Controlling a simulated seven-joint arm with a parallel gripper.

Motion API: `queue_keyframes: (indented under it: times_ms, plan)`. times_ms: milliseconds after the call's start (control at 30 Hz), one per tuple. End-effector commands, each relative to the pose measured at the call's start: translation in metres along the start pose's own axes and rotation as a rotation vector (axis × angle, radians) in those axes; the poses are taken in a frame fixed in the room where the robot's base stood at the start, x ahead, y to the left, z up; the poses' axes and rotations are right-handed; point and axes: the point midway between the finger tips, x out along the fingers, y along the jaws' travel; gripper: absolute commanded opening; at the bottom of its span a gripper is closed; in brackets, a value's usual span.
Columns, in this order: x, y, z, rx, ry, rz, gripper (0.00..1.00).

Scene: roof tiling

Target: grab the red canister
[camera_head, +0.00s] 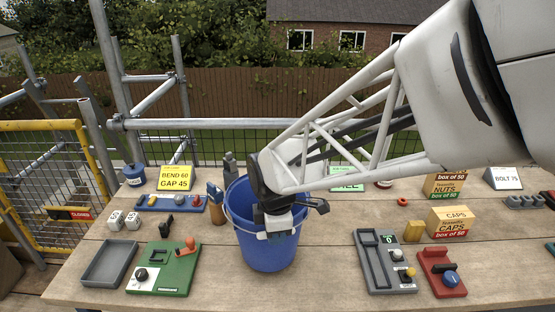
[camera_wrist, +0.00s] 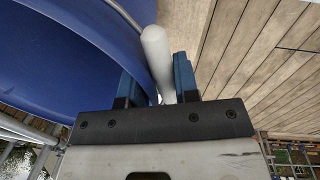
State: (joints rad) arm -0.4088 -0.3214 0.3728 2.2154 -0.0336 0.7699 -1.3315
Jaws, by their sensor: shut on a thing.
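I see no red canister in either view. My gripper (camera_head: 280,232) is at the front rim of a blue bucket (camera_head: 268,255) on the table. In the wrist view, the fingers (camera_wrist: 158,85) are shut on a pale rounded bar (camera_wrist: 158,50), which looks like the grip of the bucket's handle. The bucket wall (camera_wrist: 60,50) lies close along the left finger. The bucket stands upright, and my arm covers part of its opening. I cannot see what is inside it.
A green board (camera_head: 165,268) and grey tray (camera_head: 108,263) lie left of the bucket. A grey panel (camera_head: 384,262) and red base with a blue knob (camera_head: 442,272) lie right. Cartons (camera_head: 448,222) stand behind them. Bare tabletop (camera_head: 325,265) shows just right of the bucket.

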Motion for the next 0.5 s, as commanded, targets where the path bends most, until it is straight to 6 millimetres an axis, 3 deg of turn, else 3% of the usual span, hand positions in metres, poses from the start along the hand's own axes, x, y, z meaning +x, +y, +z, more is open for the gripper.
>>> queue_keyframes:
  times_ms: [133, 500]
  plan:
    - [-0.019, 0.003, 0.000, 0.000, 0.001, 0.005, 0.00]
    - [-0.025, -0.041, 0.008, 0.000, 0.001, 0.004, 0.00]
